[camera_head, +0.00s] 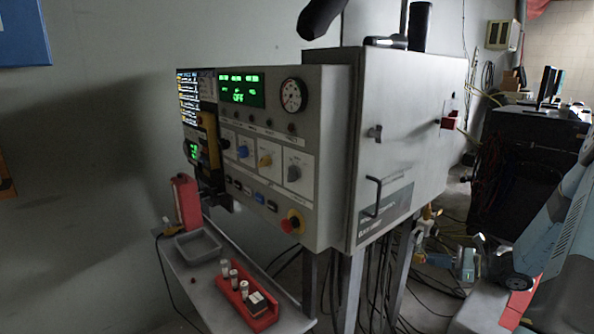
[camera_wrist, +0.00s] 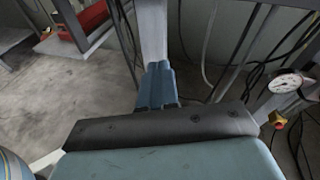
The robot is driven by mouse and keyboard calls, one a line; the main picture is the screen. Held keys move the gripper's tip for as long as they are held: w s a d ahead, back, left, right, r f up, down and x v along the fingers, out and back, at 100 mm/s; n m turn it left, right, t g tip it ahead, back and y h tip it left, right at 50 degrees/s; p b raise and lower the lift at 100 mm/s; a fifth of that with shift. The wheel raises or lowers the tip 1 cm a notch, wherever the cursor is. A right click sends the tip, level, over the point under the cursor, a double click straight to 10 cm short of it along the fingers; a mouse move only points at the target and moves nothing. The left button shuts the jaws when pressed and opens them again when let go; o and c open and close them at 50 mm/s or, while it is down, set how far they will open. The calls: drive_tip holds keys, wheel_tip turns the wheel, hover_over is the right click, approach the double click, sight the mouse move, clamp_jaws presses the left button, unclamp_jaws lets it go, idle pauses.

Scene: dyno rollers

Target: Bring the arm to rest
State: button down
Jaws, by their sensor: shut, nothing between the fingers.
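My gripper (camera_wrist: 157,88) shows in the wrist view as blue fingers, closed together with nothing between them. It points past my own dark and blue wrist housing toward a grey metal post (camera_wrist: 152,30). I cannot tell whether the fingers touch the post. In the head view, a blue part of my arm is at the right edge. The grey control cabinet (camera_head: 405,135) stands left of it, with its front panel (camera_head: 265,145) showing a green display that reads OFF.
A shelf (camera_head: 215,290) below the panel holds a grey tray (camera_head: 197,246) and a red rack (camera_head: 250,305) with white cylinders. Cables (camera_wrist: 205,50) hang near the post. A gauge (camera_wrist: 286,83) is at right in the wrist view. Bare floor (camera_wrist: 70,90) lies left.

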drive_tip(key=s+a+r+n+g+h, duration=0.3)
drive_tip(key=s+a+r+n+g, duration=0.1)
drive_tip(key=s+a+r+n, duration=0.35)
drive_tip(key=s+a+r+n+g+h, duration=0.35)
drive_tip(key=a+r+n, duration=0.25)
drive_tip(key=a+r, duration=0.35)
drive_tip(key=s+a+r+n+t+h, duration=0.1)
drive_tip(key=s+r+n+t+h, duration=0.1)
drive_tip(key=s+r, duration=0.4)
drive_tip(key=s+a+r+n+t+h, duration=0.1)
drive_tip(key=s+r+n+t+h, duration=0.1)
drive_tip(key=s+r+n+h, duration=0.2)
drive_tip(key=s+r+n, duration=0.3)
drive_tip(key=s, duration=0.5)
drive_tip(key=shift+s+r+t, duration=0.2)
drive_tip(key=shift+s+t, duration=0.05)
drive_tip(key=shift+t, duration=0.1)
drive_tip(key=shift+a+n+h, duration=0.1)
drive_tip(key=shift+n+h, duration=0.15)
